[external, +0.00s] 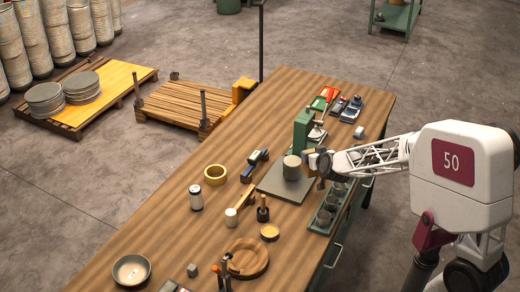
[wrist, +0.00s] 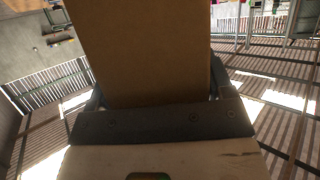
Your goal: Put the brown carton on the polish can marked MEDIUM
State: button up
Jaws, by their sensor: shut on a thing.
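The brown carton (wrist: 145,50) fills the upper middle of the wrist view. My gripper (wrist: 157,92) is shut on it, with a dark finger at each side. In the external view my gripper (external: 318,164) is low over the right side of the wooden bench, with a tan patch of the carton at its tip. A grey cylinder (external: 292,168) stands just left of it on a dark plate. Several grey cans (external: 331,203) stand in a green tray below my gripper. No MEDIUM marking is readable, so I cannot tell which can is the polish can.
A green upright machine (external: 302,130) stands behind the grey cylinder. A white can (external: 196,197), a yellow tape roll (external: 215,174), a wooden dish (external: 248,258) and a grey bowl (external: 131,270) are on the bench (external: 160,235). Its left middle has bare room.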

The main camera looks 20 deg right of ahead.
jog(key=w+a+f, duration=0.1)
jog(key=w+a, duration=0.1)
jog(key=w, duration=1.2)
jog(key=shift+a+f, duration=0.15)
jog(key=shift+a, duration=0.1)
jog(key=shift+f, duration=1.75)
jog(key=shift+f, duration=0.1)
jog(key=o, duration=1)
jog(key=shift+s+r, duration=0.1)
jog(key=shift+r, duration=0.1)
jog(key=shift+v, duration=5.85)
